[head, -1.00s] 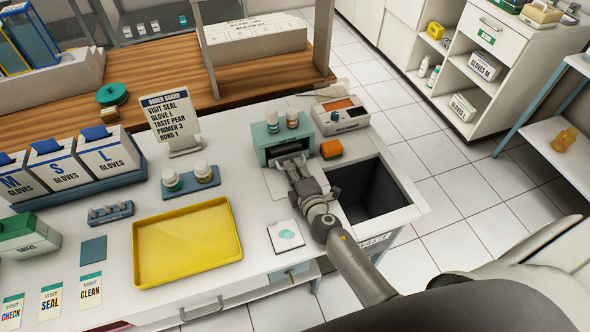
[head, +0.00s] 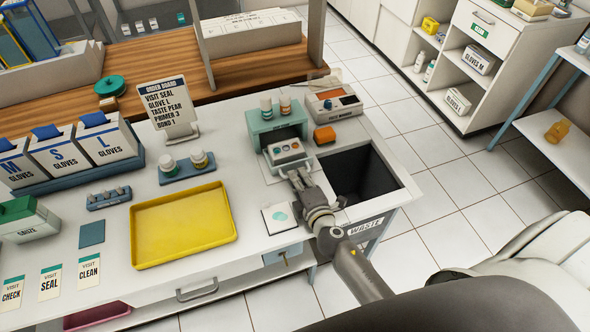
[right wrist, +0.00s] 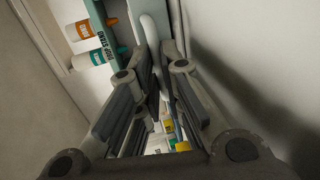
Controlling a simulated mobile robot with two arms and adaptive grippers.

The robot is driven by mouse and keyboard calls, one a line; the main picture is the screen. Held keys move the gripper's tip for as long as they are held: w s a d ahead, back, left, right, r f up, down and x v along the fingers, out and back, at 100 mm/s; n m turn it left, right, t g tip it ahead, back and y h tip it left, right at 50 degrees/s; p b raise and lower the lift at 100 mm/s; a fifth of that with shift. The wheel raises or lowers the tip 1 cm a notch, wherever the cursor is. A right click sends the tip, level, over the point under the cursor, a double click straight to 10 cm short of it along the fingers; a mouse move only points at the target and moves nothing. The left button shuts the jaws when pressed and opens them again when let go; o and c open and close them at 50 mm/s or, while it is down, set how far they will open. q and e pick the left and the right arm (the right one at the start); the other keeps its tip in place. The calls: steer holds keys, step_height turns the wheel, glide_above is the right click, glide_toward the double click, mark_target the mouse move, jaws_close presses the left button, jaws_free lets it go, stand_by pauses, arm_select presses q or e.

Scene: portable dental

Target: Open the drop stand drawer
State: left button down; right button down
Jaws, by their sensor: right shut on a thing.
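The drop stand (head: 261,123) is a green box with two small bottles on its top, at the back right of the counter in the head view. Its drawer (head: 291,152) is pulled out at the front, with several small items in it. My right gripper (head: 292,172) is at the drawer's front and shut on its handle. In the right wrist view, the right gripper's fingers (right wrist: 148,85) are on both sides of the pale handle bar (right wrist: 151,35). The stand's label (right wrist: 95,58) and bottles show at the upper left there. My left gripper is not in view.
An open waste bin (head: 372,172) lies just right of my right gripper. A white card (head: 281,217) and a yellow tray (head: 184,225) lie to the left.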

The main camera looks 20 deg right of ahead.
steer(key=shift+s, duration=0.6)
steer(key=shift+w, duration=0.2)
steer(key=shift+w+f, duration=0.1)
steer(key=c, duration=1.8)
jaws_free()
steer(key=shift+c, duration=0.2)
steer(key=v, duration=0.7)
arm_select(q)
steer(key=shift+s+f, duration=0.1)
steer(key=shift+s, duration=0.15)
arm_select(e)
steer(key=shift+s, duration=0.3)
